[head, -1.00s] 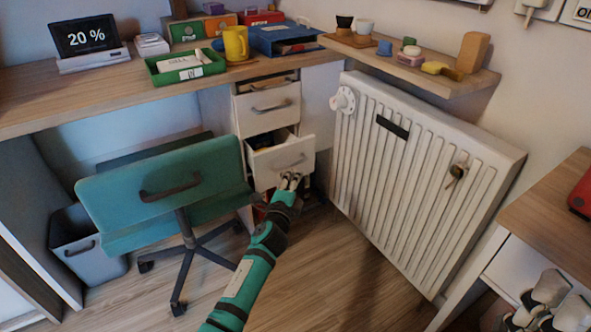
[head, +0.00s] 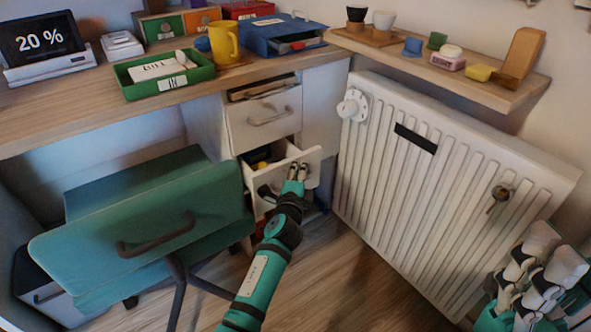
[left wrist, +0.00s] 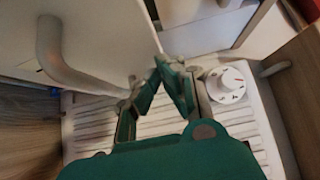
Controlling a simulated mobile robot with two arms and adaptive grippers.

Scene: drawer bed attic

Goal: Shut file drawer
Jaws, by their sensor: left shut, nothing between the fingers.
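The lower drawer (head: 312,160) of the white desk pedestal stands pulled out, with dark and yellow contents partly visible inside. I take it to be the file drawer. My left gripper (head: 297,170) is shut and empty at the outer face of its front, covering part of it; contact is unclear. In the left wrist view the white drawer front (left wrist: 105,35) and its grey bar handle (left wrist: 50,50) are at upper left, beside my left gripper (left wrist: 158,82). My right gripper (head: 540,268) is at the lower right; its jaw state is unclear.
A teal chair (head: 140,230) stands left of the drawer, close to my left arm. A white radiator (head: 430,190) is on the right, under a wooden shelf (head: 440,68). The desk top holds a green tray (head: 165,75) and a yellow mug (head: 224,42).

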